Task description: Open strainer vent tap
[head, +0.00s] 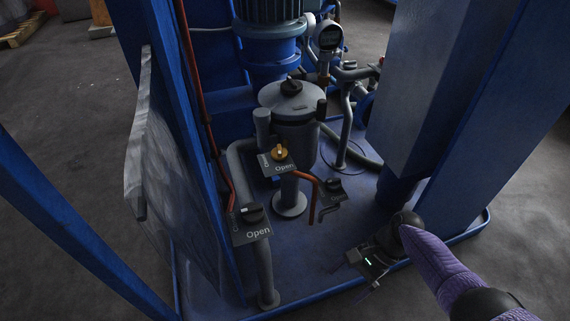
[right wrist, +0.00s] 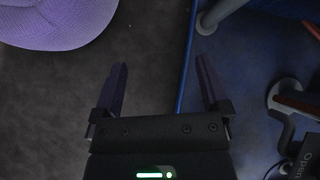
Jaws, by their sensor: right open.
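The grey strainer pot (head: 292,125) stands in the skid with a black knob (head: 291,87) on its lid. A black tap knob (head: 252,213) sits on another "Open" plate lower left, and a small black knob (head: 333,185) is to the right. No label shows which is the vent tap. My right gripper (head: 352,282) is open and empty, low at the front right, apart from all the taps. In the right wrist view its jaws (right wrist: 162,64) are spread. My left gripper is not in view.
Blue posts (head: 425,90) stand at right, and a blue frame with a pale panel (head: 150,150) at left. Red and grey pipes (head: 310,180) run among the taps. The skid's blue tray rim (head: 475,228) edges the floor. An "Open" plate (right wrist: 298,106) shows at the right wrist view's edge.

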